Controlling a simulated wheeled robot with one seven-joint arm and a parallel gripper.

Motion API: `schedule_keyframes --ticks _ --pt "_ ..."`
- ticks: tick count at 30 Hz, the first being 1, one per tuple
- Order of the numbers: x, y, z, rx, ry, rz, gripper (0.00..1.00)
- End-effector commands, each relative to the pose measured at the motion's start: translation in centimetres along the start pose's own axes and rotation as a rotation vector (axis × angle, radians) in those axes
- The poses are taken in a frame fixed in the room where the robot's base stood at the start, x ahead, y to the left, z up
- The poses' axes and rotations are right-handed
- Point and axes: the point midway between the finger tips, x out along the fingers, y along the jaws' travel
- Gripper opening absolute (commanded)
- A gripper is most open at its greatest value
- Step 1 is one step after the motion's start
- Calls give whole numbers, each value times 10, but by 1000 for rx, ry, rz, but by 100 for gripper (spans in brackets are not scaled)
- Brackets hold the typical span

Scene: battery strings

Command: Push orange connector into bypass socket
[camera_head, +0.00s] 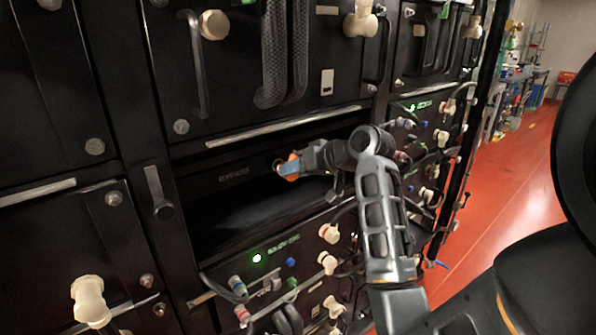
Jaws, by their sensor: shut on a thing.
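The orange connector (289,168) is held at the tip of my gripper (300,164), in the middle of the head view. My gripper is shut on it. The connector is at a dark recessed panel marked "BYPASS" (234,175), to the right of the lettering. The bypass socket (277,164) shows only as a small pale rim at the connector's left edge, mostly hidden behind it. I cannot tell whether the connector is inside the socket or only in front of it.
A cream knob (361,18) and black braided cables (272,55) are above. A cream knob (89,301) sticks out lower left. Open red floor (510,190) lies right.

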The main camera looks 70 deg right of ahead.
Motion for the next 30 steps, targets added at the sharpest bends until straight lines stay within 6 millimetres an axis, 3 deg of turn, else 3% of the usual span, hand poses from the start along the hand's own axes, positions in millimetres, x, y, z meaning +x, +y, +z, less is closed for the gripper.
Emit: schedule_keyframes --ticks 23,24,30 --pt "14 0 -10 -1 1 0 0" --pt "15 0 -11 0 1 0 39" --pt "14 0 -10 0 1 0 59"
